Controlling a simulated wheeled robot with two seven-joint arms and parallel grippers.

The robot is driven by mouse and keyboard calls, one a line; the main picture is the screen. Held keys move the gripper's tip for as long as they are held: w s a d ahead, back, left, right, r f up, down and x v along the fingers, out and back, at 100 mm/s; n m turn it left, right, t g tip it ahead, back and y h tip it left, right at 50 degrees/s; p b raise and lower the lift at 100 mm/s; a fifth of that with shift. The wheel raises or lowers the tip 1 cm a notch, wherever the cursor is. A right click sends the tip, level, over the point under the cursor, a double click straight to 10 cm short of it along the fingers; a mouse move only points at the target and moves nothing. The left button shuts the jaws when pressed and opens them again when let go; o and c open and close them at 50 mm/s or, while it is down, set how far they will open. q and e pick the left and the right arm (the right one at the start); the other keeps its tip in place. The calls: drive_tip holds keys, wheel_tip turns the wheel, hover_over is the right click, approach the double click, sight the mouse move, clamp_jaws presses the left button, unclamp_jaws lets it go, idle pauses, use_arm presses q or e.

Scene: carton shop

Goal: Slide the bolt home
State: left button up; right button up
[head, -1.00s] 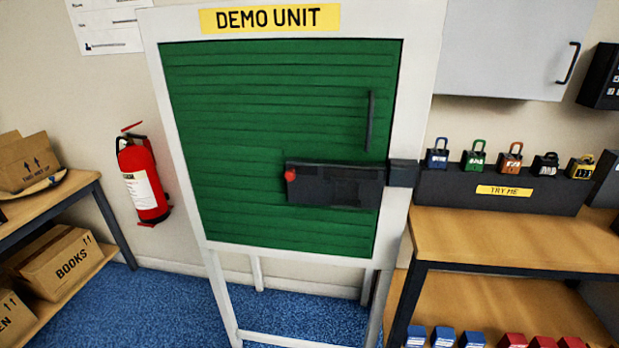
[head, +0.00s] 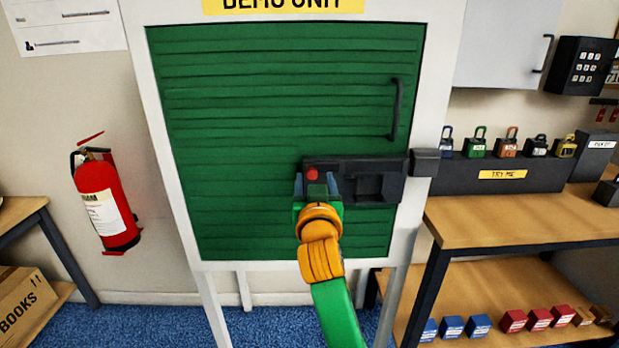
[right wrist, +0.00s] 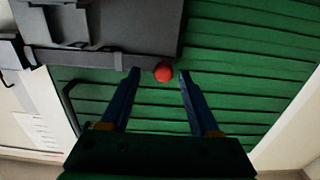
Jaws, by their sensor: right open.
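The bolt is a dark grey assembly (head: 375,187) on the green slatted door (head: 250,110) of the demo unit. Its red knob (head: 312,174) is at the assembly's left end. A dark keeper block (head: 425,162) sits on the white frame to the right. My right gripper (head: 312,183) is at the knob, its arm reaching up from below. In the right wrist view the open fingers (right wrist: 159,76) stand on either side of the red knob (right wrist: 164,71), with gaps visible. My left gripper is not in view.
A vertical door handle (head: 397,110) is above the bolt. A wooden bench (head: 500,222) with a padlock display (head: 500,176) stands at the right. A fire extinguisher (head: 107,205) hangs on the wall at the left. The door's left half is clear.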

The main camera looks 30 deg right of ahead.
drive_tip(key=shift+w+d, duration=0.15)
drive_tip(key=shift+w, duration=0.45)
clamp_jaws()
drive_tip(key=shift+s, duration=0.1)
idle(0.9)
